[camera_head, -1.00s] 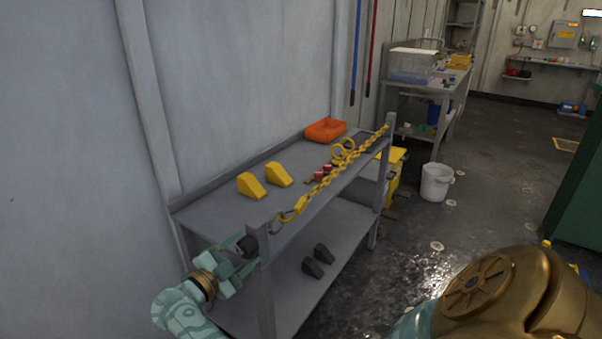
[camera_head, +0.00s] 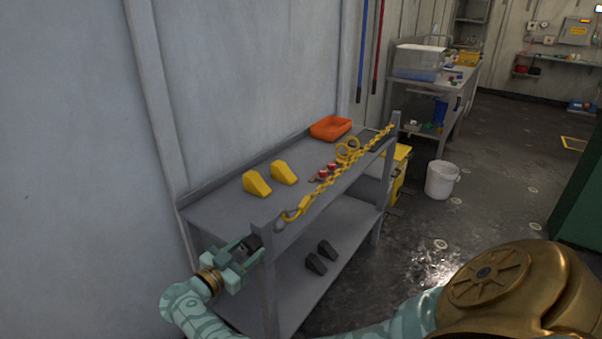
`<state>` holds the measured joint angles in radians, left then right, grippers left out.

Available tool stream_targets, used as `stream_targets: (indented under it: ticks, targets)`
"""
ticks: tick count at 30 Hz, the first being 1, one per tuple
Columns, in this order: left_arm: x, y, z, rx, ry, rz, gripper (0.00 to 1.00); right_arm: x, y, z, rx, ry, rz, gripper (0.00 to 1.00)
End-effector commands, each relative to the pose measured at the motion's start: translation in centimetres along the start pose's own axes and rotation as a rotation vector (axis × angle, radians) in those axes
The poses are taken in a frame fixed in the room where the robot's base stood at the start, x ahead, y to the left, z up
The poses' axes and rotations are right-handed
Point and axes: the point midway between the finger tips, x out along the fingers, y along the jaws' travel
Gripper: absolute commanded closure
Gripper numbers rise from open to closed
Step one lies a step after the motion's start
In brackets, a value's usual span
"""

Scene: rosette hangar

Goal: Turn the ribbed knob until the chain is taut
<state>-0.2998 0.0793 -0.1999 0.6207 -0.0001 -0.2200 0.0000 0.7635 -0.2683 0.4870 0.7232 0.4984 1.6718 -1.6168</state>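The yellow chain (camera_head: 345,166) runs along the bench's front edge from a hook (camera_head: 291,215) at the near end to the far post. It looks nearly straight, with little sag.
The bench (camera_head: 222,212) bears two yellow wedges (camera_head: 257,183), red-topped pieces (camera_head: 327,171), yellow rings (camera_head: 347,151) and an orange tray (camera_head: 331,128). Two dark wedges (camera_head: 316,263) lie on its lower shelf. A white bucket (camera_head: 441,180) stands on open floor to the right.

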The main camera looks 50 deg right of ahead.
Motion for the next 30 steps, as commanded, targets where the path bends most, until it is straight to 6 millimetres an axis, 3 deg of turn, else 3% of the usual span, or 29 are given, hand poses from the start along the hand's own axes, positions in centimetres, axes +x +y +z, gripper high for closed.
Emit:
stream_targets:
  ticks: [4, 7, 18, 21, 30]
  targets:
    - [0.1, 0.0, 0.1, 0.000, -0.001, 0.000, 0.35, 0.0, 0.1, 0.1, 0.018, -0.001, 0.001, 0.88]
    - [0.6, 0.1, 0.2, 0.000, -0.005, 0.002, 0.35, 0.0, 0.1, 0.3, 0.154, 0.000, 0.001, 0.87]
    - [3.7, 0.5, 1.4, 0.000, -0.034, 0.011, 0.35, 0.0, 0.1, 0.7, 1.089, 0.001, 0.002, 0.87]
    - [4.1, 0.5, 1.6, 0.000, -0.038, 0.012, 0.35, 0.0, 0.1, 0.5, 1.246, 0.000, 0.002, 0.87]
    - [4.1, 0.5, 1.6, 0.000, -0.038, 0.012, 0.35, 0.0, 0.1, 0.1, 1.309, -0.001, 0.003, 0.87]
